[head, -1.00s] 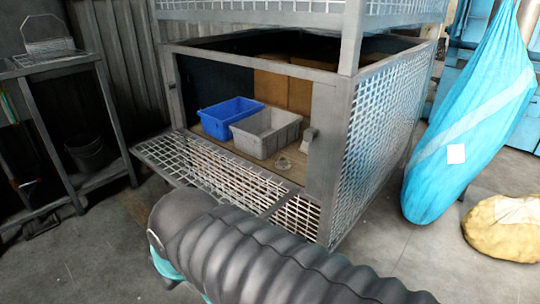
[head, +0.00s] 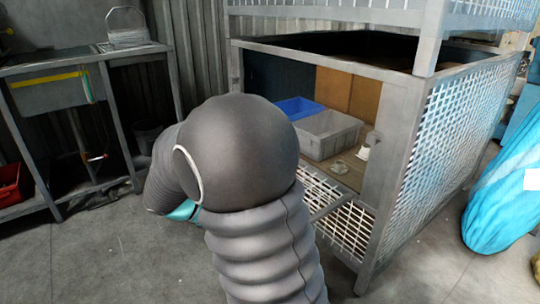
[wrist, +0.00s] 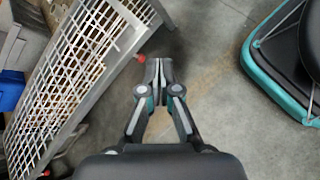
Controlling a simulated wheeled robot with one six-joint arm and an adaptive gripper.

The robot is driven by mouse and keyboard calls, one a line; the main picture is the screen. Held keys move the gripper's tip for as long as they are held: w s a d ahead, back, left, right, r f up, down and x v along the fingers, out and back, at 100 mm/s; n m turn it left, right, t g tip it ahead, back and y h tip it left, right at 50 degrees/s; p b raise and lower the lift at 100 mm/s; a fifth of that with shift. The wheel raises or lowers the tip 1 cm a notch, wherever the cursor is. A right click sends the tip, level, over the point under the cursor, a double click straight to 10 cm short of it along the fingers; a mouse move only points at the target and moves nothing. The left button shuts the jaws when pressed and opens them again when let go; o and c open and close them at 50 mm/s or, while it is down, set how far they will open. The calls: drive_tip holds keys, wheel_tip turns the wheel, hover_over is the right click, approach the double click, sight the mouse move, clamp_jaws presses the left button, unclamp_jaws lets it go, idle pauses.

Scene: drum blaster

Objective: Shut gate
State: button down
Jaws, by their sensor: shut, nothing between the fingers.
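The gate is a grey metal mesh flap on the front of the cage, folded down and open. In the head view only its right part (head: 318,188) shows, with my arm covering the rest. In the wrist view the gate's mesh and frame (wrist: 115,74) slant across the left side, with red tips at its outer corners. My gripper (wrist: 158,68) is shut and empty, just right of the gate's outer edge over the floor. I cannot tell whether it touches the gate. In the head view my gripper is hidden behind my arm.
The cage (head: 398,150) holds a blue bin (head: 298,106), a grey bin (head: 330,132) and small pale items by the right post. A metal workbench (head: 110,110) stands at left. A blue hanging bag (head: 505,205) is at right. Concrete floor is clear in front.

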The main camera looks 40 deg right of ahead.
drive_tip(key=w+f+n+t+h+b, duration=0.2)
drive_tip(key=w+f+n+t+h, duration=0.2)
drive_tip(key=w+f+n+h, duration=0.95)
drive_tip(key=w+d+m+y+p, duration=0.1)
drive_tip(key=w+d+m+y, duration=0.2)
drive_tip(key=d, duration=1.2)
drive_tip(key=shift+f+p, duration=0.2)
drive_tip(key=shift+p, duration=0.15)
drive_tip(key=shift+y, duration=0.25)
drive_tip(key=shift+r+p, duration=0.6)
drive_tip(key=shift+r, duration=0.4)
drive_tip(key=shift+r, duration=0.15)
drive_tip(key=shift+w+d+r+p, duration=0.15)
drive_tip(key=shift+r+p, duration=0.6)
drive_tip(key=shift+r, duration=0.45)
drive_tip(key=shift+s+d+r+p, duration=0.1)
drive_tip(key=shift+r+p, duration=0.65)
drive_tip(key=shift+r, duration=0.55)
